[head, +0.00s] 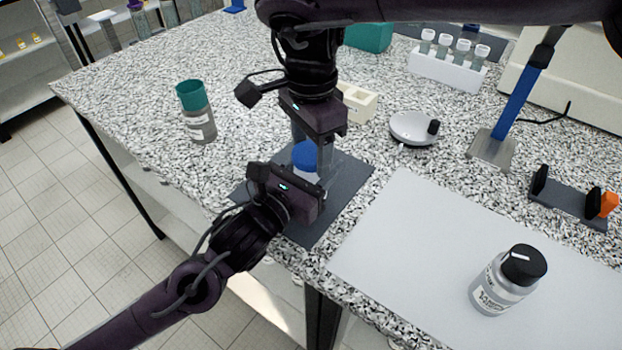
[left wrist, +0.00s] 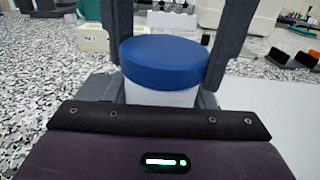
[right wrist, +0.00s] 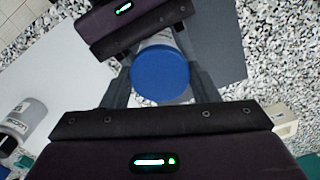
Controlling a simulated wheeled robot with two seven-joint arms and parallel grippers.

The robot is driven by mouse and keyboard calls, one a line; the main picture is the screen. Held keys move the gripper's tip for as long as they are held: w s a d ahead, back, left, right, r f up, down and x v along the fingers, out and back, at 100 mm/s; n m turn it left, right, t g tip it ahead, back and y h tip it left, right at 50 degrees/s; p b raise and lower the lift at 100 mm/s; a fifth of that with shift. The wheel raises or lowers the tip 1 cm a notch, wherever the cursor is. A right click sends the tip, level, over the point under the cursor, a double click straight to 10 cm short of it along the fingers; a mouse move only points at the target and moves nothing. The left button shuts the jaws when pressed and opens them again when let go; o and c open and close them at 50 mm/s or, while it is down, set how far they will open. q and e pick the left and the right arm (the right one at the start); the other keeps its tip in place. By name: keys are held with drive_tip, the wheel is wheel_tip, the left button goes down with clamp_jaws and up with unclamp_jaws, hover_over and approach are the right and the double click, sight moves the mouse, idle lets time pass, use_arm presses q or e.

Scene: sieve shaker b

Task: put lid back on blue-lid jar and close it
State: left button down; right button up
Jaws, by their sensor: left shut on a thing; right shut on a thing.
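The blue lid (head: 305,155) sits level on top of the pale jar (left wrist: 160,97), with no gap that I can see in the left wrist view; whether it is screwed tight cannot be told. My left gripper (head: 310,180) comes in from the side and is shut on the jar body. My right gripper (head: 313,157) points down from above and is shut on the lid, with one finger on each side of it. The lid also shows in the left wrist view (left wrist: 165,62) and between the fingers in the right wrist view (right wrist: 160,78). Most of the jar is hidden by my grippers.
The jar is over a dark mat (head: 345,180). A teal-lidded jar (head: 197,118) stands to the left. A black-lidded jar (head: 500,285) stands on a pale board (head: 420,235) at right. A white round device (head: 412,128) and a cream block (head: 358,103) are behind.

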drive_tip(key=shift+m, duration=1.1)
drive_tip(key=o, duration=1.1)
drive_tip(key=shift+r, duration=2.25)
drive_tip(key=shift+c, duration=0.5)
